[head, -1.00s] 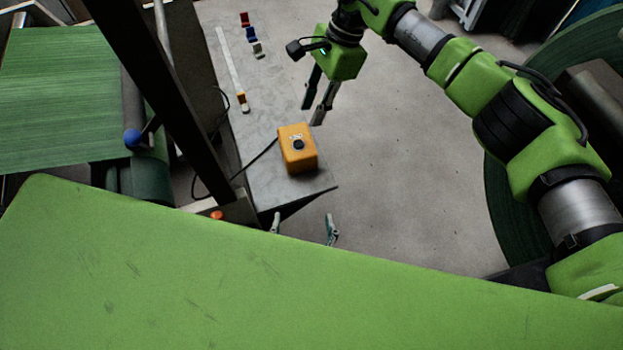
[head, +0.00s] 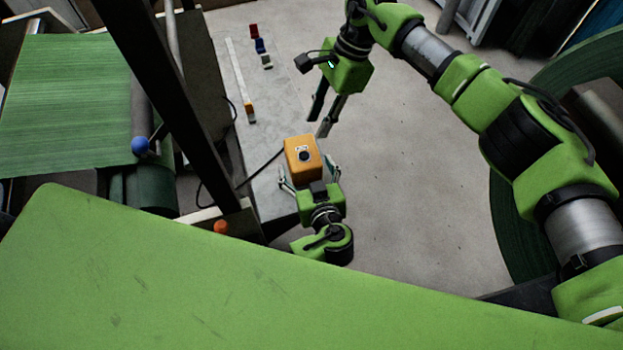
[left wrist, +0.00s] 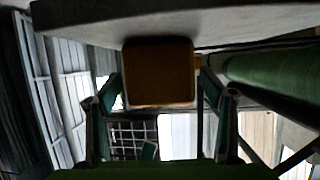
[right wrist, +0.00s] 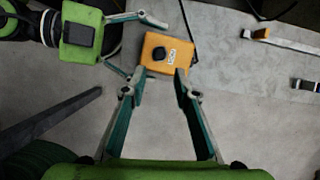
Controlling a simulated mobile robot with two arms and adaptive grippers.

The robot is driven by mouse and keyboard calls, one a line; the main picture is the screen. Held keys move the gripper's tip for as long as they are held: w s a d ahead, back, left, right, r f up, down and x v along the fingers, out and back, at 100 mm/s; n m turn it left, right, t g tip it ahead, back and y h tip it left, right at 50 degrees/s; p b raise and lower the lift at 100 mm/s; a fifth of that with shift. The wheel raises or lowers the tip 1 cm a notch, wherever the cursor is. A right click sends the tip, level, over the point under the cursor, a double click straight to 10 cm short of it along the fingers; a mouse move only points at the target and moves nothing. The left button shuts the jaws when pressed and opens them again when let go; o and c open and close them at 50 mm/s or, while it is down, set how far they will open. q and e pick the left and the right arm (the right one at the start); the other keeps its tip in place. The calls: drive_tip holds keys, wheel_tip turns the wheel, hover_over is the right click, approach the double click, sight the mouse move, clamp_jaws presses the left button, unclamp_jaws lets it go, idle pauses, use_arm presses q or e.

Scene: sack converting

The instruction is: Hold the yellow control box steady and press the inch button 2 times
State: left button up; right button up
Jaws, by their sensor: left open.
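The yellow control box (head: 302,165) sits on the near end of the grey bench, with a black round button (head: 304,156) and a small white label on top. My left gripper (head: 308,180) is open, its fingers at the near sides of the box. In the left wrist view the box (left wrist: 158,75) is between the open fingers, with gaps showing. My right gripper (head: 320,127) hangs above and beyond the box, pointing down. In the right wrist view its fingers (right wrist: 160,72) are apart and empty, near the box (right wrist: 168,54) in the picture.
A dark cable (head: 262,166) runs left from the box. A dark post (head: 160,90) stands left. Open floor lies right.

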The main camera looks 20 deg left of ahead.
sight(303, 160)
use_arm(q)
drive_tip(key=shift+x, duration=1.95)
drive_tip(key=c, duration=1.4)
drive_tip(key=shift+o, duration=0.2)
use_arm(e)
clamp_jaws()
